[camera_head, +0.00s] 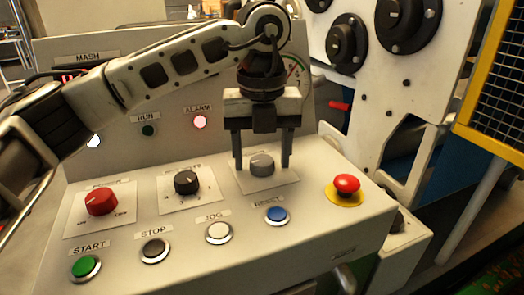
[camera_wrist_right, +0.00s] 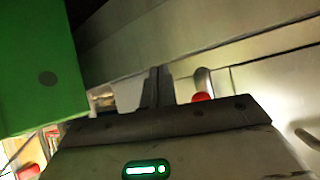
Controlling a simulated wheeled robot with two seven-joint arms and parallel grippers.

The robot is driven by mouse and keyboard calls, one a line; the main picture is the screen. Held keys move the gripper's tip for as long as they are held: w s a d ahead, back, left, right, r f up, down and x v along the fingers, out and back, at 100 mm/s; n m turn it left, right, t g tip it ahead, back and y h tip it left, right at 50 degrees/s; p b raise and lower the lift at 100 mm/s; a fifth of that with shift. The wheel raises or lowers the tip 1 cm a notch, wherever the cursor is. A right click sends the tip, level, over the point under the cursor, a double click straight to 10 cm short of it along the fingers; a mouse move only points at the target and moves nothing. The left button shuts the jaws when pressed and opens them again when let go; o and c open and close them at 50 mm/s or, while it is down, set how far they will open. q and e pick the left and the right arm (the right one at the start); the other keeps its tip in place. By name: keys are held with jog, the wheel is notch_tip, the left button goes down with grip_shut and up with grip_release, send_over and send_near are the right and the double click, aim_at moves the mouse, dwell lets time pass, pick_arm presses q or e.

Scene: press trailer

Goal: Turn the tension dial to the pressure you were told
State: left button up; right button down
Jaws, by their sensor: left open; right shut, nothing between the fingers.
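A grey dial (camera_head: 261,164) sits on a white plate on the sloped control panel; the label above it is mostly hidden. My left gripper (camera_head: 262,160) is open and points down over this dial, with one finger on each side of it. I cannot tell whether the fingers touch it. A black dial (camera_head: 186,182) and a red dial (camera_head: 101,201) sit to its left; their labels are too blurred to read. A round gauge (camera_head: 296,74) is mostly hidden behind my left wrist. In the right wrist view my right gripper (camera_wrist_right: 158,72) is shut and empty.
A red emergency button (camera_head: 346,186) stands right of the grey dial. Green START (camera_head: 86,268), STOP (camera_head: 155,250), JOG (camera_head: 218,233) and blue RESET (camera_head: 277,214) buttons line the front. A yellow-framed mesh guard (camera_head: 500,80) stands at right.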

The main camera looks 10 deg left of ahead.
aim_at(262, 160)
pick_arm(q)
jog(key=c, duration=1)
jog(key=shift+m+b, duration=0.35)
jog(key=shift+m, duration=0.65)
jog(key=o, duration=1)
notch_tip(262, 160, up, 16)
jog(key=p, duration=0.2)
